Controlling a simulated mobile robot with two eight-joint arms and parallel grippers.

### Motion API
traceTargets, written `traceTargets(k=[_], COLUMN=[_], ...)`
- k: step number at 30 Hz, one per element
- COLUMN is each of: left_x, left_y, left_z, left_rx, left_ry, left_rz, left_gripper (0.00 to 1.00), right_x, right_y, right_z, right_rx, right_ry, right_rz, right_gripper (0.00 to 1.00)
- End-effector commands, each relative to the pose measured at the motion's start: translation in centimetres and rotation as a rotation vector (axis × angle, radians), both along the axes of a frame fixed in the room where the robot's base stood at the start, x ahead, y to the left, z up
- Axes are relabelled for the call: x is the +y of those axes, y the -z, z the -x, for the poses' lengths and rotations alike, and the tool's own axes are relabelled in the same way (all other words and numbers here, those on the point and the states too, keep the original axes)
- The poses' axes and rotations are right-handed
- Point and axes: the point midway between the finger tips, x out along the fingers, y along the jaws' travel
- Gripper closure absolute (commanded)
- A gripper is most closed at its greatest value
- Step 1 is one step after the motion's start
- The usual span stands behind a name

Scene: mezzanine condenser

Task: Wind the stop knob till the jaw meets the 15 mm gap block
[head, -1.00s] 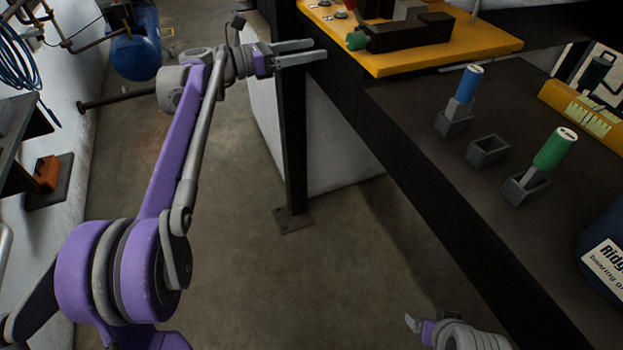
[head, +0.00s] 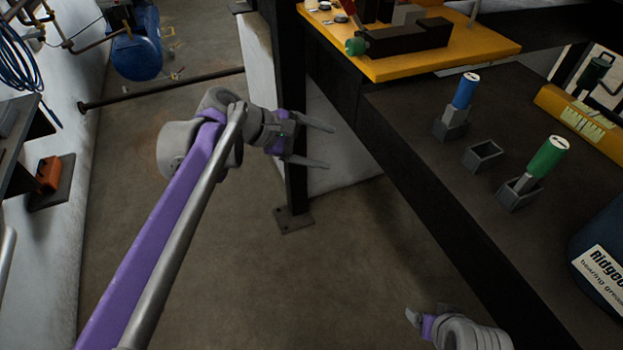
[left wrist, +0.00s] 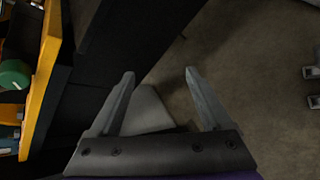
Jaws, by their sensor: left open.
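The green stop knob (head: 355,46) sits at the near left end of a dark fixture (head: 410,40) on a yellow plate (head: 440,60). A grey block (head: 408,14) shows on the fixture; I cannot tell whether it is the jaw or the gap block, and any gap is unclear. My left gripper (head: 330,147) is open and empty, below and left of the plate, apart from the knob. In the left wrist view its fingers (left wrist: 160,73) are spread, and the knob (left wrist: 14,74) shows at the left edge. My right gripper (head: 425,315) is low at the bottom, its fingers unclear.
A dark bench (head: 400,110) holds a blue-handled piece (head: 466,90) and a green-handled piece (head: 546,157) in grey holders, with an empty holder (head: 482,155) between them. A dark post (head: 292,130) stands behind my left gripper. Open floor (head: 250,290) lies below.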

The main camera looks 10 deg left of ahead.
Motion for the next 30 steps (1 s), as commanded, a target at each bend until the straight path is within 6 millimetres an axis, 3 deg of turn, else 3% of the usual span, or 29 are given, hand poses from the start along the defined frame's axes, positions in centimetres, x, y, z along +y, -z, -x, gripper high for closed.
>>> traceTargets(k=[6, 12, 30], left_x=[0.0, 0.2, 0.5], left_y=[2.4, 4.0, 4.6], left_z=[3.5, 5.5, 6.3], left_rx=[-0.074, -0.118, -0.136], left_ry=[0.100, 0.171, 0.200], left_rz=[-0.187, -0.305, -0.352], left_gripper=[0.18, 0.18, 0.18], right_x=[0.0, 0.0, 0.0], right_y=[-0.5, -0.8, -0.8], right_z=[-0.2, -0.2, -0.3], right_rx=[-0.003, -0.005, -0.005], right_ry=[0.000, 0.000, 0.000], right_rz=[0.000, 0.000, 0.000], right_gripper=[0.18, 0.18, 0.18])
